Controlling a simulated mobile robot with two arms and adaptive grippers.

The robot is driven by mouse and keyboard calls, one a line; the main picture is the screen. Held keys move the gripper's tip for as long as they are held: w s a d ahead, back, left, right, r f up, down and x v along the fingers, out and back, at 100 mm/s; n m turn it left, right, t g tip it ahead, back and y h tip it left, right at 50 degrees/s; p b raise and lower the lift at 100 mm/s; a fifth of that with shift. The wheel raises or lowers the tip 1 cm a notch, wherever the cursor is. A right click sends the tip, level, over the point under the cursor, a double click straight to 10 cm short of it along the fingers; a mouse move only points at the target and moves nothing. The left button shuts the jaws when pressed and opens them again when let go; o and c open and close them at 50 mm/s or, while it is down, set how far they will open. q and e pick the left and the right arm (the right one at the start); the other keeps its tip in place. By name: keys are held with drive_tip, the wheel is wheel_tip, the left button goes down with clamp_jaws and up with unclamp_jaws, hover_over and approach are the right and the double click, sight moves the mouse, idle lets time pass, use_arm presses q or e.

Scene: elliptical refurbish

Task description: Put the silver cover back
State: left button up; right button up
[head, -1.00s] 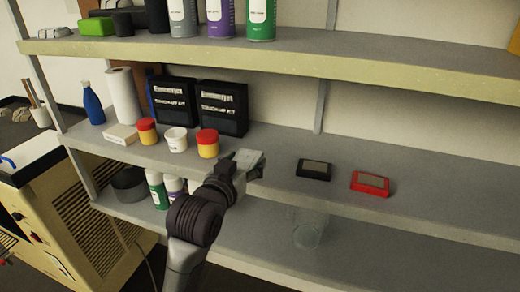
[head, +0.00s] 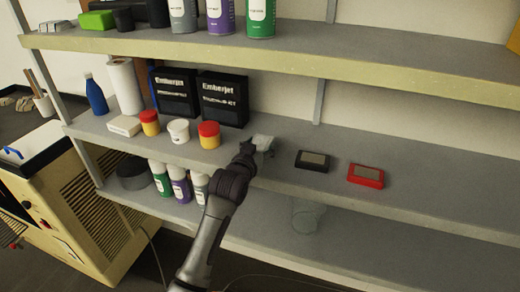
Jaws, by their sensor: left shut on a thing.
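The silver cover (head: 263,141) is a small light-grey piece at the middle shelf, between a red-and-yellow jar and a black device. My left gripper (head: 252,147) is shut on it; the arm rises from the bottom of the head view. The cover's underside and the fingertips are mostly hidden, and I cannot tell whether the cover touches the shelf. The black device (head: 313,161) and the red device (head: 366,175) lie flat to the right. My right gripper is not in view.
The middle shelf (head: 440,196) is bare right of the red device. Red-and-yellow jars (head: 209,135), a white tub (head: 178,131) and black Emberjet boxes (head: 222,99) stand to the left. A clear container (head: 307,215) stands on the lower shelf. The upper shelf (head: 400,72) overhangs.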

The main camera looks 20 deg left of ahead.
use_arm(q)
drive_tip(key=shift+f+p, duration=0.3)
drive_tip(key=shift+f, duration=0.8)
drive_tip(key=shift+f, duration=0.1)
drive_tip(key=o, duration=1.6)
drive_tip(key=shift+c, duration=0.2)
drive_tip(key=shift+s, duration=0.4)
drive_tip(key=s+r+b, duration=0.2)
drive_tip(key=s+b, duration=0.1)
drive_tip(key=s, duration=0.8)
drive_tip(key=shift+a, duration=0.2)
drive_tip(key=shift+s, duration=0.1)
